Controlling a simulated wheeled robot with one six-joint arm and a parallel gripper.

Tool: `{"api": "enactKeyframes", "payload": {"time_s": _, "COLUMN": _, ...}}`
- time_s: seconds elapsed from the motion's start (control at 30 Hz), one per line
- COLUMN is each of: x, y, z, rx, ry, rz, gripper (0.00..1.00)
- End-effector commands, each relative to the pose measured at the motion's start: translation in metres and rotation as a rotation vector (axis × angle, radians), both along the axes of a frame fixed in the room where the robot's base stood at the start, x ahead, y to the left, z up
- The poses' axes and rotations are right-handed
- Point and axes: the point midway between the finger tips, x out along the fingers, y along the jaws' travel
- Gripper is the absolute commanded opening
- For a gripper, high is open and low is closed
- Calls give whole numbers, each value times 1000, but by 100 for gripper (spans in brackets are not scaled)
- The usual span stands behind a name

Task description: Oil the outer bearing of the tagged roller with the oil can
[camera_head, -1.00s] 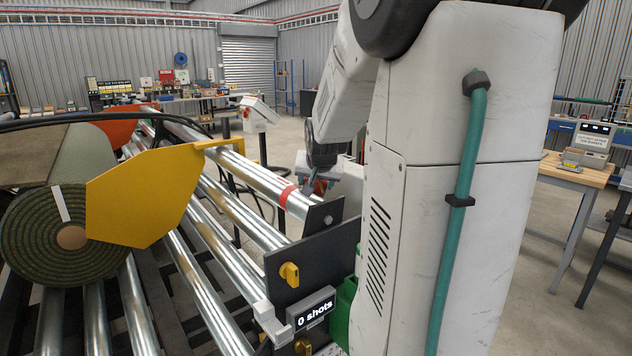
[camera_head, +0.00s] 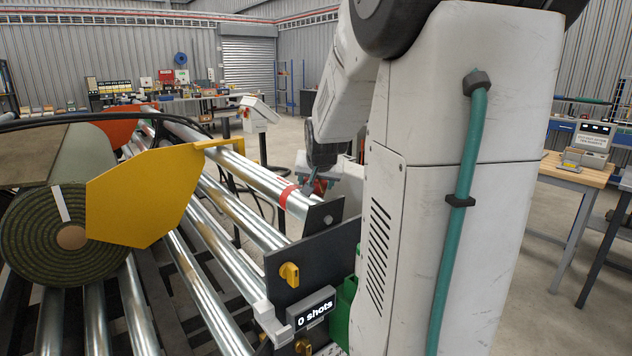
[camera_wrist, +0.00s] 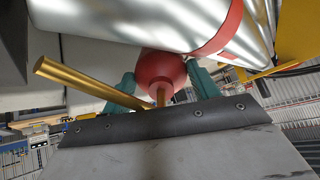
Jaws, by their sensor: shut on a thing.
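The tagged roller (camera_head: 270,182) is a bright metal tube with a red band (camera_head: 287,194) near its outer end. That end meets a dark bearing plate (camera_head: 324,217). My gripper (camera_wrist: 162,88) has teal fingers, shut on the red oil can (camera_wrist: 160,70), whose brass spout (camera_wrist: 90,82) points left in the wrist view. In that view the roller (camera_wrist: 140,22) and its red band (camera_wrist: 222,35) pass close above the can. In the head view the hand is behind the roller's outer end, and the can is mostly hidden. I cannot tell whether the spout touches anything.
A counter (camera_head: 312,310) below the bearing plate reads "0 shots". Yellow knobs (camera_head: 289,274) sit on the dark side plate. A yellow guard (camera_head: 145,195) and a turf roll (camera_head: 45,235) are at left. A wooden bench (camera_head: 575,172) stands at right.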

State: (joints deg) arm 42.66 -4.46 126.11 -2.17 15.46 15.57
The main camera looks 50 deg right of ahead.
Motion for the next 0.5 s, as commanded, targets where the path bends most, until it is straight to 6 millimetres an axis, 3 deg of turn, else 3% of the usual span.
{"api": "enactKeyframes", "payload": {"time_s": 0.5, "x": 1, "y": -1, "z": 42, "rx": -3, "ry": -4, "rz": -1, "gripper": 24}}
